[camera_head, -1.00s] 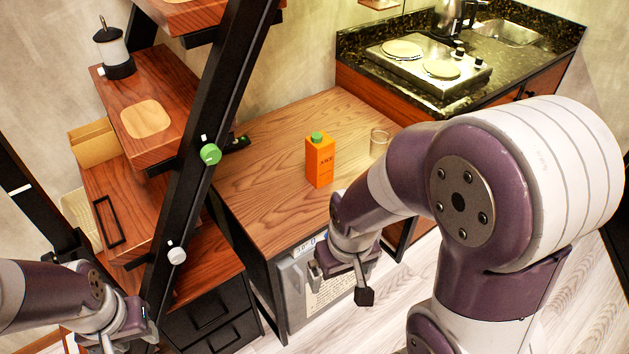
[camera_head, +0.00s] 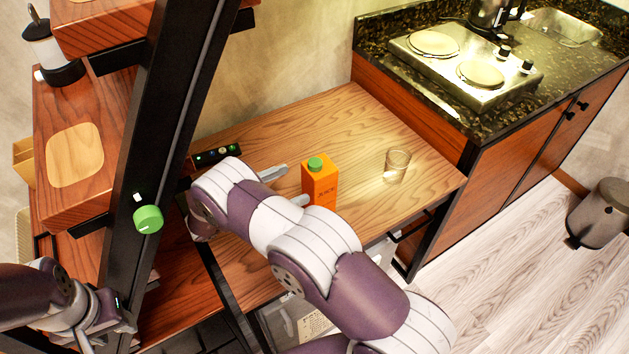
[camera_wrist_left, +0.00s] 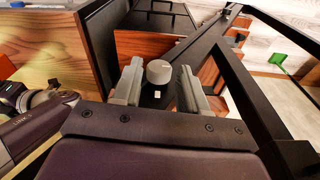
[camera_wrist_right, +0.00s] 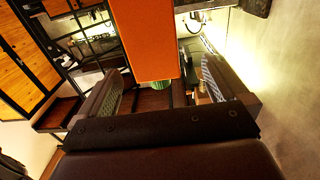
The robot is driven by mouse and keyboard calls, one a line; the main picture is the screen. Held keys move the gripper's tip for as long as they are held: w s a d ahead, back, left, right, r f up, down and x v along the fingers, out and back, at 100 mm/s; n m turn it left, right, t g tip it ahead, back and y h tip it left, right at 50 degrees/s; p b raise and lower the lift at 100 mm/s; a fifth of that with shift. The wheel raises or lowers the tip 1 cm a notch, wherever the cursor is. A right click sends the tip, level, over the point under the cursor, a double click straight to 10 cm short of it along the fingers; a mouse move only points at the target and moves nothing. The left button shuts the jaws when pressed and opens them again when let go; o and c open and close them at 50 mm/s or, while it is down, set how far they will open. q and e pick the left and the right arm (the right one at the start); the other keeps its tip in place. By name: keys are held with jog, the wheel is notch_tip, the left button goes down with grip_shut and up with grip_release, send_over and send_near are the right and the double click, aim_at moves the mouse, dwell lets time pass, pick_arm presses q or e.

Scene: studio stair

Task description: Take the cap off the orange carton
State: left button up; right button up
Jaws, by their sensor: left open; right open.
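The orange carton (camera_head: 323,188) stands upright on the wooden table, with its green cap (camera_head: 315,164) on top. My right gripper (camera_head: 285,186) is open at table height, just left of the carton, its fingers pointing towards it. My arm hides the carton's lower part. In the right wrist view the carton (camera_wrist_right: 142,38) fills the top middle beyond the open fingers (camera_wrist_right: 155,72), and its cap (camera_wrist_right: 157,84) shows at its lower end. I cannot tell whether they touch. My left gripper (camera_head: 122,322) is open and empty at lower left, away from the carton.
A clear glass (camera_head: 397,165) stands right of the carton. A black stair beam with a green knob (camera_head: 148,218) rises left of my right arm. A pale knob (camera_wrist_left: 158,72) appears between my left fingers. The table's back is mostly clear.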

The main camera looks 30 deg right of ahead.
aim_at(308, 179)
jog(key=d, duration=0.2)
jog(key=s+d+r+p, duration=0.1)
jog(key=d, duration=0.2)
jog(key=d+p, duration=0.1)
jog(key=d, duration=0.2)
jog(key=shift+w+d+f, duration=0.1)
jog(key=shift+w+f, duration=0.1)
jog(key=shift+w, duration=0.2)
jog(key=shift+s+d, duration=0.1)
jog(key=shift+d, duration=0.15)
pick_arm(q)
jog(key=r, duration=0.1)
jog(key=s+r, duration=0.1)
jog(key=r, duration=0.1)
jog(key=shift+r, duration=0.1)
pick_arm(e)
jog(key=shift+a, duration=0.1)
jog(key=shift+c, duration=0.3)
jog(key=c, duration=0.5)
pick_arm(q)
jog(key=shift+w, duration=0.1)
pick_arm(e)
grip_shut()
